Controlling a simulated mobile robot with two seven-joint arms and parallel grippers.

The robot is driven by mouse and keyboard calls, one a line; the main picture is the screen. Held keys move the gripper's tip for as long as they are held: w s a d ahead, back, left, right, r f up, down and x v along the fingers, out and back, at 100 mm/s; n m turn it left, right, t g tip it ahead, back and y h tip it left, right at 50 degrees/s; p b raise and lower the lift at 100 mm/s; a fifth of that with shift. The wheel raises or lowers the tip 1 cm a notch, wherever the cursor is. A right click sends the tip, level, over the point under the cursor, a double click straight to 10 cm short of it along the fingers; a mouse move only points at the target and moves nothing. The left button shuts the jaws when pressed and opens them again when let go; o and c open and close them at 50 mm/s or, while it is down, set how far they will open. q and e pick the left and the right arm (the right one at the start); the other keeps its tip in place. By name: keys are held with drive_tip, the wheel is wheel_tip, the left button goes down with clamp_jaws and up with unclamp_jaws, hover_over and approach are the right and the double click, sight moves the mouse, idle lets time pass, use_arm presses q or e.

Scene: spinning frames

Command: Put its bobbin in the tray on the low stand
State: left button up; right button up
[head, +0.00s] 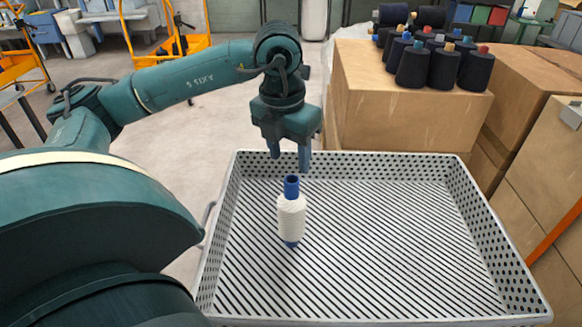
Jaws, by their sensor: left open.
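A white bobbin (291,217) with a blue core stands upright in the perforated grey tray (457,262), left of its middle. The tray has slotted flooring and low dotted walls; the stand under it is hidden. My left gripper (289,163) points down just above and behind the bobbin's top. Its two fingers are apart with nothing between them, and they look clear of the bobbin. My right gripper is not in view.
Cardboard boxes (385,105) stand behind and to the right of the tray, with several dark thread cones (444,68) on top. Orange trolleys (180,45) stand at the back left. The right part of the tray is empty.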

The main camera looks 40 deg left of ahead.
use_arm(q)
drive_tip(key=r, duration=0.4)
drive_tip(key=shift+s+r, duration=0.15)
drive_tip(key=shift+s, duration=0.1)
idle(0.3)
